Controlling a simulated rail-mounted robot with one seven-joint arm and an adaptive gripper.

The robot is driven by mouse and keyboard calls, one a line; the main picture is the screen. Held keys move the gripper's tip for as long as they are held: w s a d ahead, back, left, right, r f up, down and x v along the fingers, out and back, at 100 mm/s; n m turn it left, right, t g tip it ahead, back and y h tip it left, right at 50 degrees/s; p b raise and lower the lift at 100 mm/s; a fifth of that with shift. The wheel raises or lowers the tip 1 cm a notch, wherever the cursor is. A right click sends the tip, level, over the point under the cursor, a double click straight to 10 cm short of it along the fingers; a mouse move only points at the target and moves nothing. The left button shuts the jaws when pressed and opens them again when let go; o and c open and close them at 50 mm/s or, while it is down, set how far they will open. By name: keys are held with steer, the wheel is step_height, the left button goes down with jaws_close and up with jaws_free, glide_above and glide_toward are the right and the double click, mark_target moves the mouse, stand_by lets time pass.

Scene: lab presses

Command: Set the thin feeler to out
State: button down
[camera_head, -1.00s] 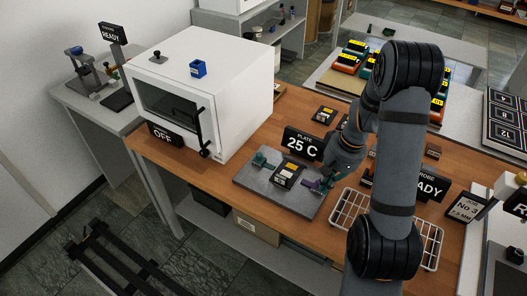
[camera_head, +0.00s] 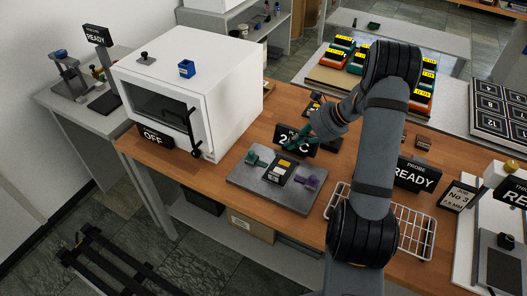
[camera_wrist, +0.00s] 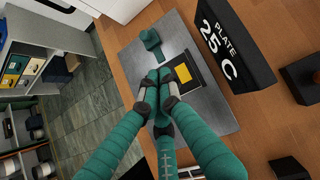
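A grey plate (camera_head: 245,184) lies on the wooden bench with a black block (camera_head: 281,171) with a yellow label at its middle. A green lever-like piece (camera_head: 257,159) stands at its left and a purple one (camera_head: 308,180) at its right. I cannot tell which is the thin feeler, or its setting. My gripper (camera_head: 291,142) is above the plate's far side, before the "25 C" sign (camera_head: 281,134). In the wrist view its green fingers (camera_wrist: 158,80) meet at the tips, with nothing visible between them. The green piece (camera_wrist: 151,40) is beyond them; the purple piece is not visible there.
A white oven (camera_head: 190,85) marked OFF stands left of the plate. A white wire rack (camera_head: 405,222) lies to the right, near a "PROBE READY" sign (camera_head: 412,173). Small dark blocks (camera_head: 320,105) lie behind. Bare bench shows at the plate's front left.

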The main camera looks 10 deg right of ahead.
steer(key=p, duration=0.2)
glide_toward(255, 157)
steer(key=shift+s+d+f, duration=0.2)
steer(key=shift+f, duration=0.35)
steer(key=shift+s+d+f, duration=0.15)
steer(key=shift+s+f, duration=0.1)
steer(key=shift+f, duration=0.3)
steer(key=shift+w+a+f+p, duration=0.25)
steer(key=shift+w+a, duration=0.15)
steer(key=shift+a, duration=0.15)
steer(key=shift+w+a+f+p, duration=0.15)
steer(key=shift+w+a+p, duration=0.1)
steer(key=shift+w+a, duration=0.25)
steer(key=shift+w+a+f+p, duration=0.2)
steer(key=shift+w+a+p, duration=0.1)
steer(key=shift+a, duration=0.35)
